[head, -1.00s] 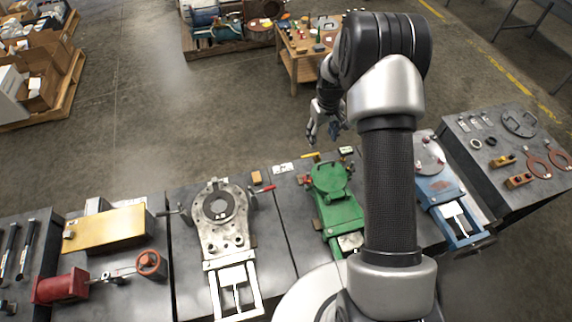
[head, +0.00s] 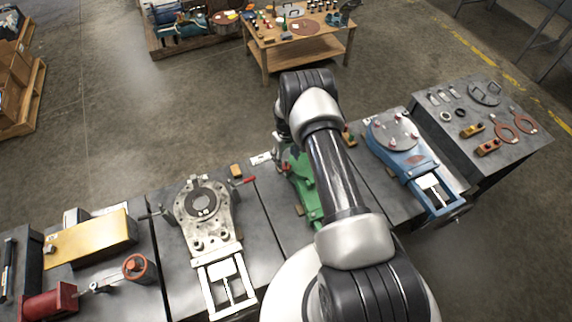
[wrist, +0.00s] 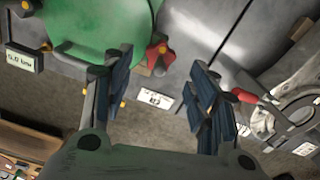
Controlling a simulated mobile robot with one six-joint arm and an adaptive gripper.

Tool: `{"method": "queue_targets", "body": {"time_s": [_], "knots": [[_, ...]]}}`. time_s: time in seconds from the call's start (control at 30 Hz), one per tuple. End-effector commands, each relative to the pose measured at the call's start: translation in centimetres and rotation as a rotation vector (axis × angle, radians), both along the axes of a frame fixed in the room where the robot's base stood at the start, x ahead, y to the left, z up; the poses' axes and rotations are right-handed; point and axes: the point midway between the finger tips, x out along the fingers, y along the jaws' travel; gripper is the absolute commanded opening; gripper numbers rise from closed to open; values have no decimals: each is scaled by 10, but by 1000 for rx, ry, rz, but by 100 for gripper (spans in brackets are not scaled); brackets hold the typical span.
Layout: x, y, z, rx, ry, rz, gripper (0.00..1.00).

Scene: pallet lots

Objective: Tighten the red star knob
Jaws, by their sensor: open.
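In the wrist view a red star-shaped knob (wrist: 157,52) sits at the edge of the green fixture (wrist: 95,22), upper middle of the picture. My gripper (wrist: 160,62) is open, with its two dark blue-padded fingers spread apart and nothing between them held. The knob appears between the fingertips but beyond them; I cannot tell how far.
A grey fixture (head: 222,222) with a red-handled lever (head: 243,180) stands left of the green one. A blue fixture (head: 400,150) stands to the right. A small display (wrist: 24,60) and a white label (wrist: 155,97) lie near the green fixture.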

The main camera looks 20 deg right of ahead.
Motion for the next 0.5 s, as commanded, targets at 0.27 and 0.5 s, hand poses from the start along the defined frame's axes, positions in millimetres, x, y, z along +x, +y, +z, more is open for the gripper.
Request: {"method": "queue_targets", "body": {"time_s": [0.27,0.5], "knots": [[0,0,-43,0,0,0,53],[0,0,-51,0,0,0,53]]}}
